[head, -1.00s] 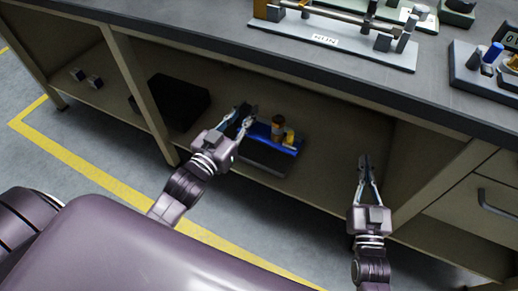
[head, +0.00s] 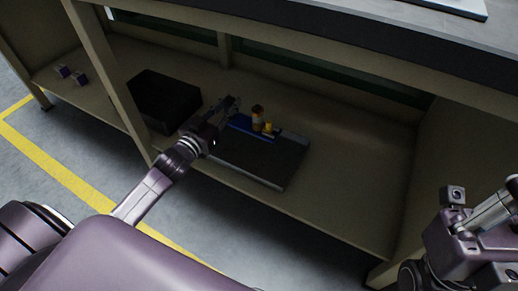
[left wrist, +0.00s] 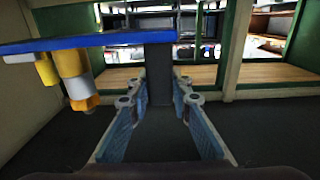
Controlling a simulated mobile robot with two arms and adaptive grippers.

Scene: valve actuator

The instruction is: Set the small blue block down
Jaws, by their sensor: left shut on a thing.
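The blue block (head: 241,122) is a flat blue slab with yellow and brown cylindrical parts on top. It is at the back left of a dark grey slab (head: 285,165) on the shelf under the bench. My left gripper (head: 233,103) is at its left end. In the left wrist view the blue block (left wrist: 65,43) appears upside down, and the fingers of my left gripper (left wrist: 160,85) close around a dark grey piece at its end. I cannot tell whether its underside touches the slab. Of my right arm, only links show at the lower right.
A black bin (head: 165,98) stands on the shelf to the left of the slab. Two small cubes (head: 70,76) lie farther left. A bench leg (head: 110,80) stands between them. The shelf right of the slab is clear. The bench top overhangs the shelf.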

